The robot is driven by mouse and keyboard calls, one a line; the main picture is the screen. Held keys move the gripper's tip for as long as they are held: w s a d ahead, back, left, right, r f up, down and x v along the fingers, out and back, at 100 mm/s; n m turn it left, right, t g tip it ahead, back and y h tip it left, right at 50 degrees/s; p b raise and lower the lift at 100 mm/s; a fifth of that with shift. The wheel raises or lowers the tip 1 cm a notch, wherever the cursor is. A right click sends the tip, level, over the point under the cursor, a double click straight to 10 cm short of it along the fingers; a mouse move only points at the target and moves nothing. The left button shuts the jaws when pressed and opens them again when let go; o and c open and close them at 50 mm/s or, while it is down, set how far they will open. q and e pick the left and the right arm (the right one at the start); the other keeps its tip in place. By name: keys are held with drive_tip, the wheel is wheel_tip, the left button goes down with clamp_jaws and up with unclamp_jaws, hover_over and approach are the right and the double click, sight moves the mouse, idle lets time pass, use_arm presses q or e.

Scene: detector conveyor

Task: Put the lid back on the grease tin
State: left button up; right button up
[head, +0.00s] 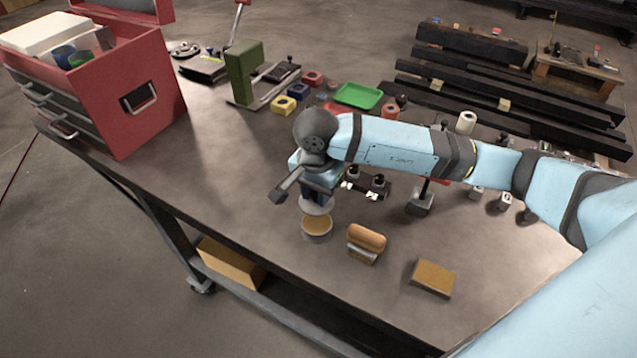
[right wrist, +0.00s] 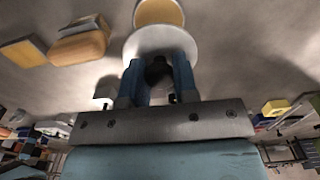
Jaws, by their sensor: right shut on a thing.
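The grease tin (head: 317,224) stands open on the bench, a short pale can with amber grease showing at its top. It also shows at the top edge of the right wrist view (right wrist: 159,12). My right gripper (head: 316,194) points down and is shut on the dark knob (right wrist: 158,70) of the round pale lid (head: 316,206). In the right wrist view the lid (right wrist: 160,39) overlaps the near edge of the tin and sits off to one side of it. I cannot tell the exact height gap. My left gripper is not in view.
A wooden-handled brush (head: 366,241) and a tan block (head: 432,278) lie to the right of the tin. Small dark fittings (head: 368,184) stand behind my gripper. A red tool chest (head: 125,102) fills the bench's left end. The bench front edge is close to the tin.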

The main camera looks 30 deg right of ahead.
sight(316, 202)
drive_tip(key=shift+s+f, duration=0.1)
drive_tip(key=shift+s, duration=0.05)
drive_tip(key=shift+a+f, duration=0.1)
drive_tip(key=shift+f, duration=0.45)
wheel_tip(316, 202, down, 2)
drive_tip(key=shift+f+b, duration=0.1)
drive_tip(key=shift+b, duration=0.45)
wheel_tip(316, 202, down, 2)
drive_tip(key=shift+b, duration=0.65)
drive_tip(key=shift+f+b, duration=0.6)
drive_tip(key=shift+b, duration=0.65)
drive_tip(key=shift+f+b, duration=0.15)
drive_tip(key=shift+b, duration=0.7)
idle(0.7)
idle(0.4)
